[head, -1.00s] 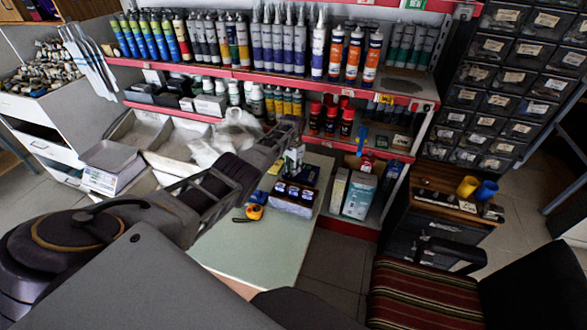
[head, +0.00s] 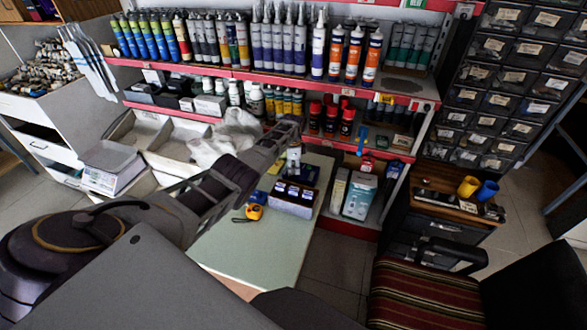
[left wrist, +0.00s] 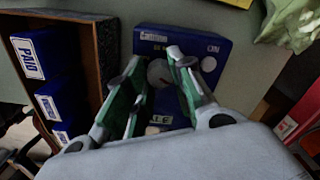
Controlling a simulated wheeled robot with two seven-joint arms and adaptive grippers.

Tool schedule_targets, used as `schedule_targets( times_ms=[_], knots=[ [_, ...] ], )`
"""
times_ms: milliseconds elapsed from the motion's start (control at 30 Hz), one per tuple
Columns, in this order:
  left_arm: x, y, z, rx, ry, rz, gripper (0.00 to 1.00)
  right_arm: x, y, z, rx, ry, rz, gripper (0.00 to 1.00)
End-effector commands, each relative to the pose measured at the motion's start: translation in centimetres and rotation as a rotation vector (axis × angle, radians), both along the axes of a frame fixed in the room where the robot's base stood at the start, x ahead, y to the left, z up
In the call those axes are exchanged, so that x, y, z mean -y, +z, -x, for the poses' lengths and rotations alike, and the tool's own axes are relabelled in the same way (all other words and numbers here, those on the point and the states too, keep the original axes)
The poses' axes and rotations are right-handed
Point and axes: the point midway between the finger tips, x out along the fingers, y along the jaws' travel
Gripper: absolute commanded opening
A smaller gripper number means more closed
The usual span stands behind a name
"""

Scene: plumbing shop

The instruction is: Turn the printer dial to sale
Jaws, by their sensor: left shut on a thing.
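The blue printer (left wrist: 222,52) lies on the pale counter in the left wrist view, with white lettering on its top face. Its pale round dial (left wrist: 158,72) sits between the fingers of my left gripper (left wrist: 158,60). The gripper is shut on the dial, and its fingers hide part of it and some of the lettering. A partly covered label ending in "LE" shows below the dial; I cannot tell which mark the dial points to. In the head view my left arm reaches over the counter to the printer (head: 306,174), which is small there. My right gripper is out of view.
A box of blue stamps (head: 291,198), some marked PAID, stands beside the printer. A yellow tape measure (head: 254,211) lies on the counter (head: 245,250). White bags (head: 225,140) and shelves of tubes (head: 290,45) are behind. The counter's near part is clear.

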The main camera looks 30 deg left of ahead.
Motion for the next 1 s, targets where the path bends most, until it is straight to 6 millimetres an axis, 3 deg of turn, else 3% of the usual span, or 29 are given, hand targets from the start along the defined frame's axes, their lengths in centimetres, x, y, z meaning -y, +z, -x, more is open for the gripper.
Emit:
schedule_targets(
  times_ms=[567,600,767,1000],
  knots=[
    [-0.01,0.01,0.01,0.0,-0.045,0.0,0.0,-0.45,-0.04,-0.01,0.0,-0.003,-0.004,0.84],
    [-0.02,0.01,0.01,0.0,-0.044,0.0,0.25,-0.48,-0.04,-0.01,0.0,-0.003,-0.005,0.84],
    [-0.01,0.01,0.01,0.0,-0.044,0.0,0.45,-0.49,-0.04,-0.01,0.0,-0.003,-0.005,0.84],
    [0.01,0.01,0.01,0.0,-0.044,0.0,0.47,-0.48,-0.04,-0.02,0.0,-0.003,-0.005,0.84]
  ],
)
